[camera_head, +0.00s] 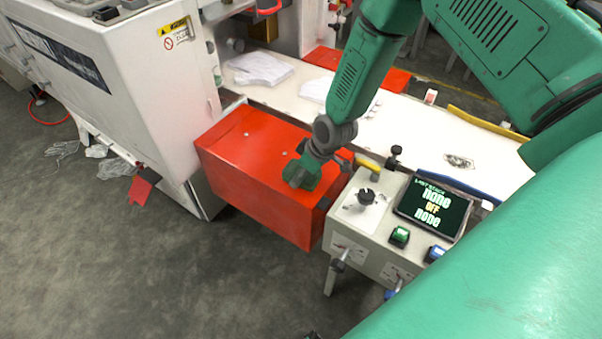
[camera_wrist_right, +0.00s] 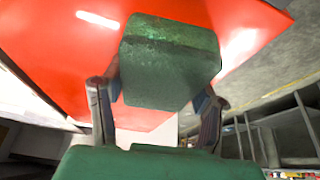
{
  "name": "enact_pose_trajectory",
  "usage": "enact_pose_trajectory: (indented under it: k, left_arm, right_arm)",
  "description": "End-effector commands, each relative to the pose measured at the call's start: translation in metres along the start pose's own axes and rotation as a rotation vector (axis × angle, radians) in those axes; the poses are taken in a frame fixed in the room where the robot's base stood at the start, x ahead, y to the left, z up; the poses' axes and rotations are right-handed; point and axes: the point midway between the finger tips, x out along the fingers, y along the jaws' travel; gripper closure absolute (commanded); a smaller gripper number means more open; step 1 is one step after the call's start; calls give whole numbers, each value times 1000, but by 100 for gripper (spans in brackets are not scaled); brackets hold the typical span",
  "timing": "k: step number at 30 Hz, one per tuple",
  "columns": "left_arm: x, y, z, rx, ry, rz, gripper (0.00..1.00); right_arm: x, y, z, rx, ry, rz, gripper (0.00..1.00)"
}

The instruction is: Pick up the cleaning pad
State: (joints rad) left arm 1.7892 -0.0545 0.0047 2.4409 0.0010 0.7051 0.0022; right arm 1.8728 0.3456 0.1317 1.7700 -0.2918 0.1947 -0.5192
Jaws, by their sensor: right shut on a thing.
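The cleaning pad (camera_wrist_right: 170,65) is a thick, rough green block. In the right wrist view it sits between the two fingers of my right gripper (camera_wrist_right: 160,95), which is shut on its sides. In the head view the pad (camera_head: 302,174) shows at the end of my right arm, over the red box (camera_head: 245,165). My right gripper (camera_head: 318,156) partly hides it there. I cannot tell whether the pad touches the red surface. My left gripper is not in view.
A control panel (camera_head: 370,235) with a screen (camera_head: 433,206), knob and buttons stands right of the red box. A white machine (camera_head: 110,70) stands at the left. A white work surface (camera_head: 400,125) with white sheets (camera_head: 258,68) lies behind. Grey floor (camera_head: 180,270) is open in front.

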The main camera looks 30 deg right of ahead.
Motion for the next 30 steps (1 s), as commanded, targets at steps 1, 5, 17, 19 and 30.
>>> enact_pose_trajectory:
  k: [1,5,17,19,30]
  left_arm:
    - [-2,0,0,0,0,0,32]
    - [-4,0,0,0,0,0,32]
    - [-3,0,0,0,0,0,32]
    - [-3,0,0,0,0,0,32]
    - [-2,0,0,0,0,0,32]
  right_arm:
    - [-2,0,0,1,-1,0,56]
    - [-11,0,-5,-1,1,1,56]
    - [-81,0,-34,-1,1,1,56]
    - [-89,0,-37,-1,1,2,56]
    - [-97,0,-40,0,-2,0,56]
